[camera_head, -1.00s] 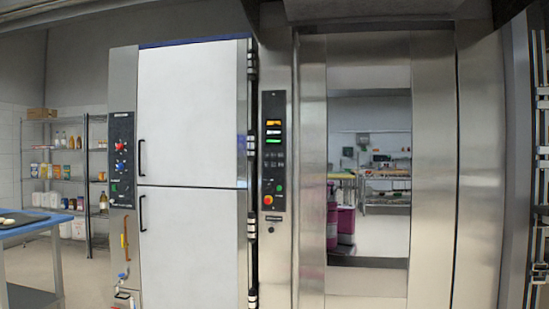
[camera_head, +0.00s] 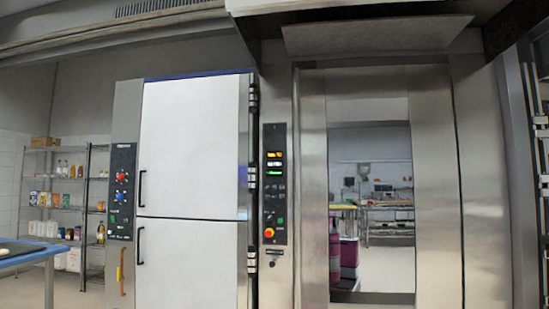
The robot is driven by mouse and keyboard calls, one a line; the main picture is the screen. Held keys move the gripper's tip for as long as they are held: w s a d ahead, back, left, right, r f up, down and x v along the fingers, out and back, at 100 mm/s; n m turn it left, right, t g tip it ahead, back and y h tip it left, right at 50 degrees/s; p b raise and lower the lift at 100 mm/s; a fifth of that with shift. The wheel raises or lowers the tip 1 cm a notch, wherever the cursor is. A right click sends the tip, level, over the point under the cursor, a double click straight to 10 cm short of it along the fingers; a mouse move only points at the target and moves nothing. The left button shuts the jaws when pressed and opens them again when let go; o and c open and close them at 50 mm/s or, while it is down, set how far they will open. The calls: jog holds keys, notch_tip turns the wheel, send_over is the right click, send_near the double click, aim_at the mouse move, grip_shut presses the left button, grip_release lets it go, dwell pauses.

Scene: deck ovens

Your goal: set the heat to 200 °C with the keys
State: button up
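A dark control panel (camera_head: 274,184) is set upright in the steel post between the white-doored cabinet and the tall steel oven. Near its top are small lit displays (camera_head: 274,164), orange, whitish and green from top to bottom; their digits are too small to read. Below them are small dark keys (camera_head: 274,191), with a green button and a red-and-yellow knob (camera_head: 269,232) near the bottom. A second panel (camera_head: 121,190) with red and blue knobs is on the cabinet's left side. My gripper is not in view.
The steel oven (camera_head: 435,190) has a tall window or opening showing a room with pink containers. The white-doored cabinet (camera_head: 190,150) has black handles. A shelf rack (camera_head: 60,190) and a blue-edged table (camera_head: 45,255) stand at the left. A steel hood (camera_head: 385,30) overhangs the oven.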

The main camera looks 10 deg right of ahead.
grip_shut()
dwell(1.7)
